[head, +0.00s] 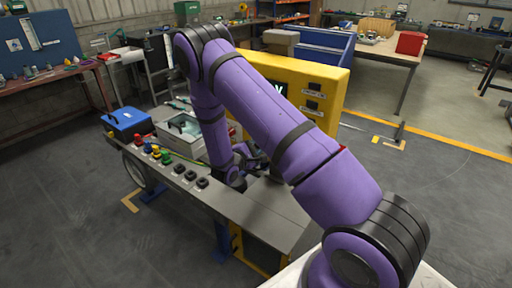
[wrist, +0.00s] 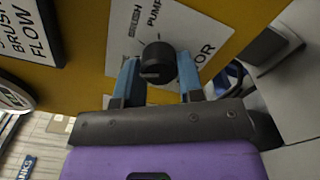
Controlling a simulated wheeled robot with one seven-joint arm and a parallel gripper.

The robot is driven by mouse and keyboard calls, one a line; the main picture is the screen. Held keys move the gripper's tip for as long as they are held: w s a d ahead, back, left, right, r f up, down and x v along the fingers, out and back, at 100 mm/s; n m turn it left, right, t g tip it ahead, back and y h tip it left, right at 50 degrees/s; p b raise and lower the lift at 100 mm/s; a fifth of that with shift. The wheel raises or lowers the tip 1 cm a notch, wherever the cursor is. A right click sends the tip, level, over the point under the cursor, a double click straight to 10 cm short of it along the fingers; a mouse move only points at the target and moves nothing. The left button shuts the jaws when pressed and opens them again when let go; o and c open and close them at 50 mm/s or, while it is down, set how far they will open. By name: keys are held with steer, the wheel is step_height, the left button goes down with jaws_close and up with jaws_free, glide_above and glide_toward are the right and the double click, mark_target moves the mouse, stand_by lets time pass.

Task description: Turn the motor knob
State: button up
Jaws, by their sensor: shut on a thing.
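The motor knob (wrist: 156,62) is a round black knob on a white label plate (wrist: 205,22) of the yellow panel (wrist: 85,50). The plate reads "PUMP", part of "BRUSH" and "OR" around the knob. My gripper (wrist: 158,68) has its two blue fingers on either side of the knob and is shut on it. The pointer's exact direction is hard to read. In the head view the yellow panel (head: 342,78) stands at the bench's back, and my purple arm hides the knob and most of the gripper.
The bench (head: 235,207) carries a blue box (head: 127,122), a grey bin (head: 178,130), coloured buttons (head: 157,153) and several black knobs (head: 190,175) along its front. A second white plate (wrist: 25,25) and a round gauge (wrist: 14,95) sit left of the knob.

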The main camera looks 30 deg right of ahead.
steer(key=o, duration=0.9)
steer(key=v, duration=1)
steer(key=shift+s+a, duration=0.15)
steer(key=shift+a, duration=0.25)
steer(key=shift+r, duration=0.1)
